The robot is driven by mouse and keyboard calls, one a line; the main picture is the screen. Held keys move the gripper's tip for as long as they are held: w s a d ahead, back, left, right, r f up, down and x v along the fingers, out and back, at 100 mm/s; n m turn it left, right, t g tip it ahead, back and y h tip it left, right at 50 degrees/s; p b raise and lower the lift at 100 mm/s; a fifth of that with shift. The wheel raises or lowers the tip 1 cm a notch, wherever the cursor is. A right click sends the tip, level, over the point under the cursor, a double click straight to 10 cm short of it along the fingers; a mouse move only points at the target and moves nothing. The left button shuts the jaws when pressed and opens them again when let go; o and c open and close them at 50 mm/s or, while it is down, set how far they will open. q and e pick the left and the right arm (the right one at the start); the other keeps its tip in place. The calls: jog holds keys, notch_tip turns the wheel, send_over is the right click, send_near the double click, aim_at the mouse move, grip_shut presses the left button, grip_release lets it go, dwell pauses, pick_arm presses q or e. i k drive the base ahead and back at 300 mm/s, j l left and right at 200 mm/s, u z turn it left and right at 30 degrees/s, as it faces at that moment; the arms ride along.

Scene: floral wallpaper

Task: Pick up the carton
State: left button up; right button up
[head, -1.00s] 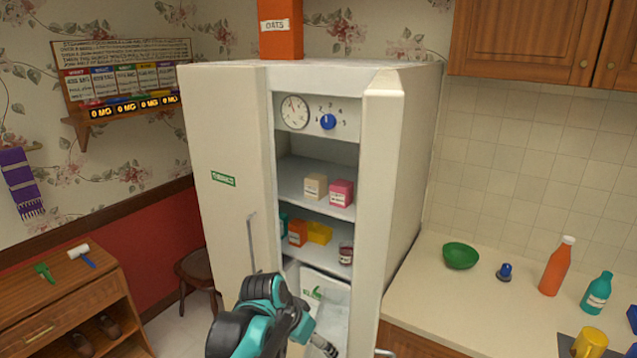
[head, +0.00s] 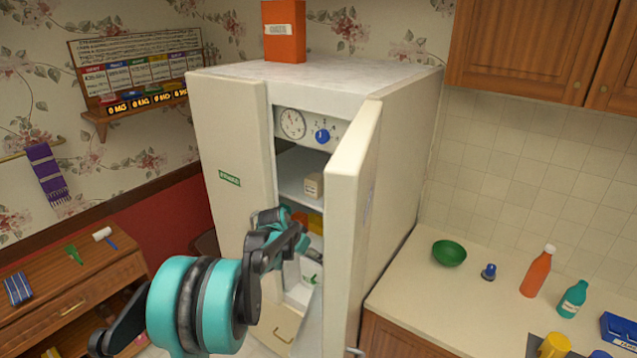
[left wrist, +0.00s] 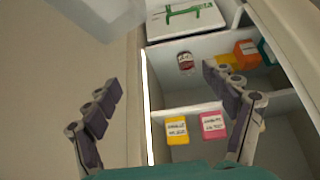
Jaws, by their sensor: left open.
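In the left wrist view, a yellow carton (left wrist: 177,130) and a pink carton (left wrist: 212,126) stand side by side on a fridge shelf; I cannot tell which is the task's carton. My right gripper is out of view.
The open fridge door (head: 352,200) stands close right of my left arm. A jar (left wrist: 186,62) and an orange box (left wrist: 246,50) share another shelf, above a white drawer (left wrist: 185,18). An orange oats box (head: 284,32) stands on the fridge (head: 350,82).

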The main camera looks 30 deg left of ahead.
aim_at(313, 182)
jog(key=i+j, duration=0.8)
jog(key=j, duration=0.1)
